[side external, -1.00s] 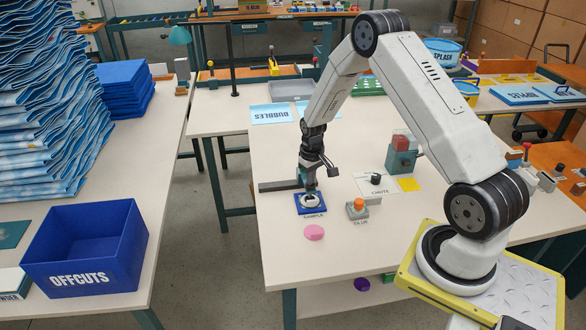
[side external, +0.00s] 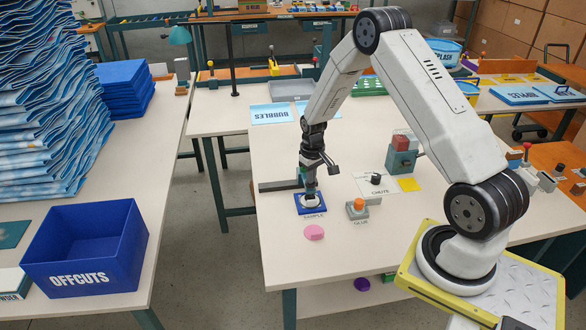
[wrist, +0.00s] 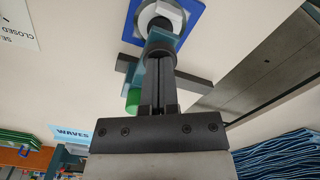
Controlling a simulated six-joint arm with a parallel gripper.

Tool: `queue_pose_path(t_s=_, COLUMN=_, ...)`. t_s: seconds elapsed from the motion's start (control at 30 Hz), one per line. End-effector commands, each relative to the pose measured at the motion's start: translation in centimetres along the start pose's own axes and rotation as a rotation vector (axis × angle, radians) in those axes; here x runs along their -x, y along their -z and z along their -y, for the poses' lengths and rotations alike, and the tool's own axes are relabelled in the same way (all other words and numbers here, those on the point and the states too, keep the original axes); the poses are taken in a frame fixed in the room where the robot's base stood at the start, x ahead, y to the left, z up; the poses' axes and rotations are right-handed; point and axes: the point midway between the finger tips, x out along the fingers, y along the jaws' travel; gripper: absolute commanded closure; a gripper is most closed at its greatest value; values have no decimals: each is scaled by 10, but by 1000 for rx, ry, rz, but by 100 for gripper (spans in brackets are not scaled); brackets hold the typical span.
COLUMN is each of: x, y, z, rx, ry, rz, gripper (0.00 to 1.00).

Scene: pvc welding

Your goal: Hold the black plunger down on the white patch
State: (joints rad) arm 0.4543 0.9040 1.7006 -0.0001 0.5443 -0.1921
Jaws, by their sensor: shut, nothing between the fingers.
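The white patch (side external: 311,198) lies on the blue square marked SAMPLE, near the left side of the table. In the wrist view the round white patch (wrist: 146,14) sits on the blue square (wrist: 190,10) at the top. The dark plunger (wrist: 163,23) shows over the patch, just beyond my fingertips. My gripper (wrist: 160,55) is shut and empty, pointing at the plunger. In the side view my gripper (side external: 310,187) is directly above the patch and hides the plunger. Whether the fingertips touch the plunger cannot be told.
A pink disc (side external: 314,232) lies in front.

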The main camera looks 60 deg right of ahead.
Motion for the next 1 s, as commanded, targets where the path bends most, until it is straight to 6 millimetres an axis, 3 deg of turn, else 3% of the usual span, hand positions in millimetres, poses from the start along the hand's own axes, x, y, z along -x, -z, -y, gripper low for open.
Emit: queue_pose_path(t_s=1.0, x=46, y=2, z=0, rx=0, ry=-2, rz=-8, gripper=100)
